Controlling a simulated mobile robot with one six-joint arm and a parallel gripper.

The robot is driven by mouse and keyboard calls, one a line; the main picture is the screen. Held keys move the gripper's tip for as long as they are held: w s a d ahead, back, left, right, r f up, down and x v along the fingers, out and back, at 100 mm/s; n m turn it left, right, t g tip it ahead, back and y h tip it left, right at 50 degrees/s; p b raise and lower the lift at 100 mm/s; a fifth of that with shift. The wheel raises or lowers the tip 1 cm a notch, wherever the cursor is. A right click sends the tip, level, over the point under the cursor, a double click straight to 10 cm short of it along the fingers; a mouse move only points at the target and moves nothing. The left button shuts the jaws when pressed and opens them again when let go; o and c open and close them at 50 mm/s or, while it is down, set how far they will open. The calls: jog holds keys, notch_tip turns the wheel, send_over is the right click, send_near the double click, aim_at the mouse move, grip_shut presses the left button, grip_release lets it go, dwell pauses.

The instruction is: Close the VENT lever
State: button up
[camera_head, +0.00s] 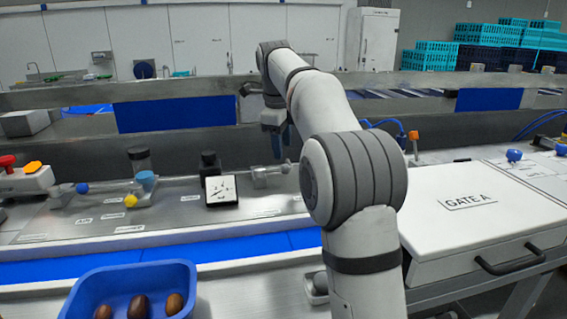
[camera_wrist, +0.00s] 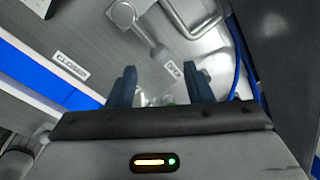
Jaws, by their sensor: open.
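In the wrist view a grey metal lever (camera_wrist: 149,28) lies at the top centre, with a rounded end (camera_wrist: 159,51) pointing down the picture. It is probably the VENT lever, but I cannot read that name. An OPEN label (camera_wrist: 174,70) is just below right of its rounded end; a CLOSED label (camera_wrist: 71,65) is to the left. My gripper (camera_wrist: 160,88) is open, its two blue fingers apart with nothing between them, below the lever in the picture. In the head view my gripper (camera_head: 279,143) hangs above metal fittings (camera_head: 268,177) on the panel, not visibly touching them.
A black-and-white gauge (camera_head: 222,190) stands left of the fittings. Further left are blue (camera_head: 82,188) and yellow (camera_head: 131,201) knobs. A blue tray (camera_head: 90,279) with dates is in front; the white GATE A box (camera_head: 510,232) is right. A bent pipe (camera_wrist: 186,22) lies beside the lever.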

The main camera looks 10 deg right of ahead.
aim_at(285, 165)
jog(key=f, duration=0.6)
jog(key=shift+w+d+f, duration=0.2)
jog(key=shift+w+d, duration=0.2)
jog(key=shift+r, duration=0.1)
grip_shut()
